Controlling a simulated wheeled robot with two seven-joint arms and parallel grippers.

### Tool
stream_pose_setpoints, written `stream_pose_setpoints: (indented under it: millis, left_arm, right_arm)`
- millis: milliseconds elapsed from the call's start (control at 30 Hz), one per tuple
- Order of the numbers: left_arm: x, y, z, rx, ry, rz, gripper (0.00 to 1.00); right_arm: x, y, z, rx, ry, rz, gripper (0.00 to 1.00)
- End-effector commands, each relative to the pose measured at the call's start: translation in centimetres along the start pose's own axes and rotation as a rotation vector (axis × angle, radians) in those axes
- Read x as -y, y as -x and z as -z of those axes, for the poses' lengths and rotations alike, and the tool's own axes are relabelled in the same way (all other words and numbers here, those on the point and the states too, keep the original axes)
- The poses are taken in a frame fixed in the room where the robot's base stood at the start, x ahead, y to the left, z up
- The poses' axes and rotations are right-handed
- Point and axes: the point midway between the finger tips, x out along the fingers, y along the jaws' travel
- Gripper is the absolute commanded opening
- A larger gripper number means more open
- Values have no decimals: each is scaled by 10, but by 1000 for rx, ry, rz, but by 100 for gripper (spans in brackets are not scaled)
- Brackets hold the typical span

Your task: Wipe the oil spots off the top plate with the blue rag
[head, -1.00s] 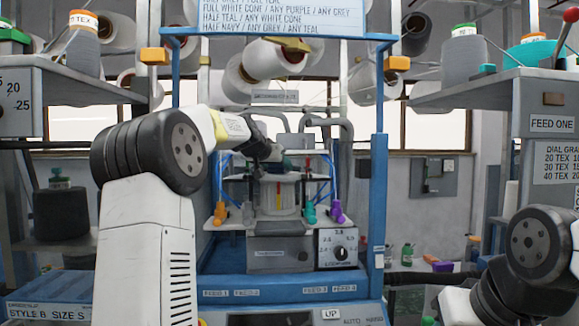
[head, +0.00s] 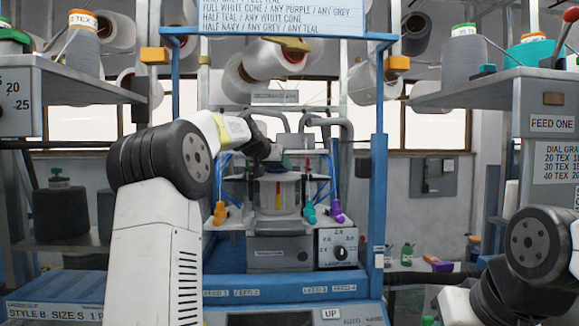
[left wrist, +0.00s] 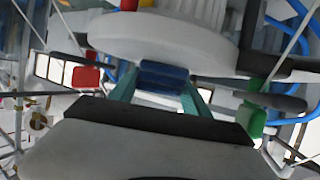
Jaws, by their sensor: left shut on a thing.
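My left gripper (head: 274,158) is over the top of the knitting machine in the head view, largely hidden by its own wrist. In the left wrist view its two teal fingers (left wrist: 158,93) are shut on the blue rag (left wrist: 165,73), a small dark-blue folded pad. The rag is right beside the edge of a pale round plate (left wrist: 130,35), which looks like the top plate; I cannot tell if they touch. In the head view the machine's upper plate (head: 318,178) shows only in part. No oil spots can be made out. My right gripper is out of view.
Blue frame posts (head: 379,200) stand either side of the machine. Orange, teal and purple pegs (head: 337,211) and thin blue tubes surround its centre. Grey shelves with cones (head: 464,62) flank it. A red block (left wrist: 86,77) and green block (left wrist: 251,119) are near the fingers.

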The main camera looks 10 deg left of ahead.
Motion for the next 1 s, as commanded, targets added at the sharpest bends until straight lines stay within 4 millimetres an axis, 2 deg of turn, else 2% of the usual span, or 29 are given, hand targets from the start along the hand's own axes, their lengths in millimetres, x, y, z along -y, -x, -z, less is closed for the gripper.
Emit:
stream_pose_setpoints:
  millis: [400, 567, 733, 1000]
  left_arm:
    - [-14, 28, -13, 0, -1, 0, 23]
    - [-18, 33, -18, 2, 1, -1, 23]
    - [-16, 28, -17, 3, 1, -2, 23]
    - [-6, 8, -7, 3, 0, -2, 23]
  right_arm:
    - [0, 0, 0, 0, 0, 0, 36]
    - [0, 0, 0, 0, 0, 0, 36]
    - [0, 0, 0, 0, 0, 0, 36]
    - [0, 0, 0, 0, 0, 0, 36]
